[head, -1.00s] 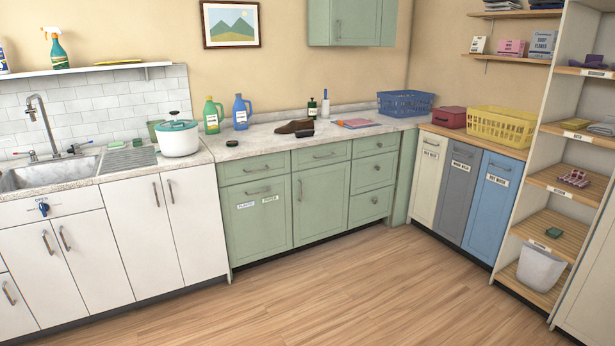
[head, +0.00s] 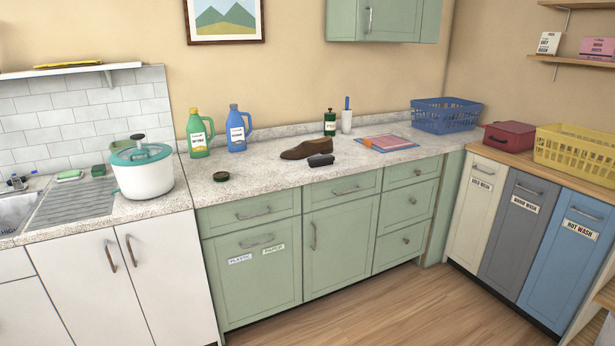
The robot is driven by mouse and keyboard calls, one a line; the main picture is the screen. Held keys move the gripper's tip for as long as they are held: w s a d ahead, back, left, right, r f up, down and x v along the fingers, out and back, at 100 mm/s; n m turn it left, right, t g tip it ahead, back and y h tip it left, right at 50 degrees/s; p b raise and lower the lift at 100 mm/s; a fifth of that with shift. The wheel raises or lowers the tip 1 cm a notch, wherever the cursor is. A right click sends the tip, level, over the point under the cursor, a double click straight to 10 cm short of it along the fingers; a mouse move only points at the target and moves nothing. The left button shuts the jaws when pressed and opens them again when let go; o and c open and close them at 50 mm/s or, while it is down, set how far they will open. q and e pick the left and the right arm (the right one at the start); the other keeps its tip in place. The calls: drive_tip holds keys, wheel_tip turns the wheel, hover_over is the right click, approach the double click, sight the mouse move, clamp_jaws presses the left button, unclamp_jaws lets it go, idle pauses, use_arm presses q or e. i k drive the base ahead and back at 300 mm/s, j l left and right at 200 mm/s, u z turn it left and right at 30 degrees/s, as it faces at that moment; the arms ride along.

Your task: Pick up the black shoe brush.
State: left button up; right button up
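A small black item that looks like the shoe brush (head: 321,160) lies on the speckled countertop (head: 262,182), close to its front edge. It is just in front of a brown shoe (head: 305,148); I cannot tell whether the two touch. Its bristles are too small to make out. Neither of my grippers shows in the head view.
A round dark tin (head: 221,176) lies left. Detergent bottles (head: 237,130) stand behind. Floor (head: 440,305) in front of the green cabinets is clear.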

sight(316, 161)
drive_tip(key=i+j+z, duration=0.1)
drive_tip(key=i+z, duration=0.2)
drive_tip(key=i, duration=0.8)
